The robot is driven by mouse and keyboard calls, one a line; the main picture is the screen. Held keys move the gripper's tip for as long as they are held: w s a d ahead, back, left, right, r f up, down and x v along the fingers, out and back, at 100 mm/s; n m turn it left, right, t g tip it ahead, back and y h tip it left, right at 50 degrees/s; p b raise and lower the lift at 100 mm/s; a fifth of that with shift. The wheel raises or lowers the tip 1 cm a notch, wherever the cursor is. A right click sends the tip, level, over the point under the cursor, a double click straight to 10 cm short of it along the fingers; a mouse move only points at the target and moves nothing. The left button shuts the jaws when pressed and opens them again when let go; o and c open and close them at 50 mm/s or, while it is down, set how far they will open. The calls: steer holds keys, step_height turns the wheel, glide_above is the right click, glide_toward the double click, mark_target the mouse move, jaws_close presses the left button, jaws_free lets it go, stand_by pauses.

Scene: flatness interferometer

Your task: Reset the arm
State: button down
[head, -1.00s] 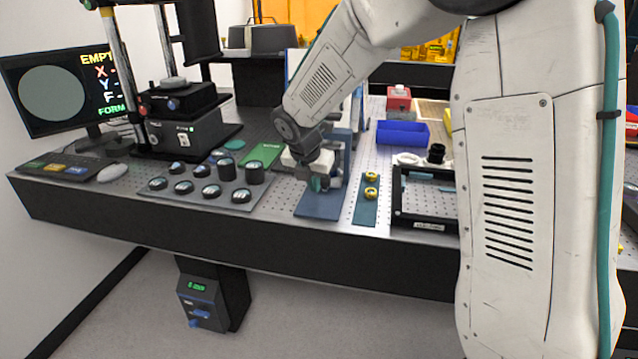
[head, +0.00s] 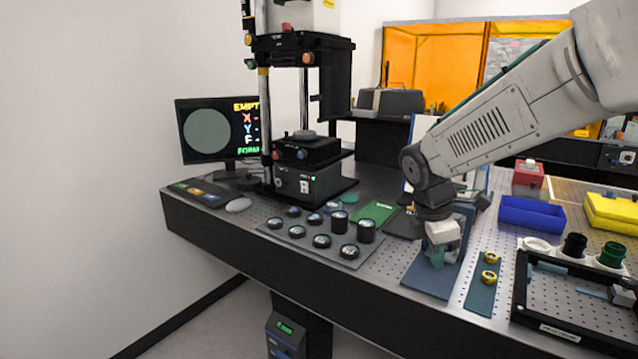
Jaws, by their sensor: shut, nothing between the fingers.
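My arm reaches in from the upper right in the head view. My gripper (head: 437,257) points down over the blue mat (head: 428,282) near the front of the table. Its teal fingertips are shut with nothing between them. A blue upright stand behind the gripper is partly hidden by my wrist. I cannot tell whether the fingertips touch the mat.
A grey tray (head: 350,262) with several round optics lies left of the gripper. A strip with two yellow rings (head: 489,277) and a black frame (head: 520,309) lie to its right. Behind are a blue bin (head: 532,213) and the interferometer (head: 307,181). The monitor (head: 214,130) reads EMPTY.

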steer(key=s+d+r+m+y, duration=0.1)
steer(key=s+r+m, duration=0.1)
steer(key=s+m, duration=0.7)
steer(key=s+d+r+m+y, duration=0.1)
steer(key=s+m, duration=0.8)
steer(key=s, duration=1)
steer(key=shift+r+y, duration=0.4)
steer(key=shift+r, duration=0.5)
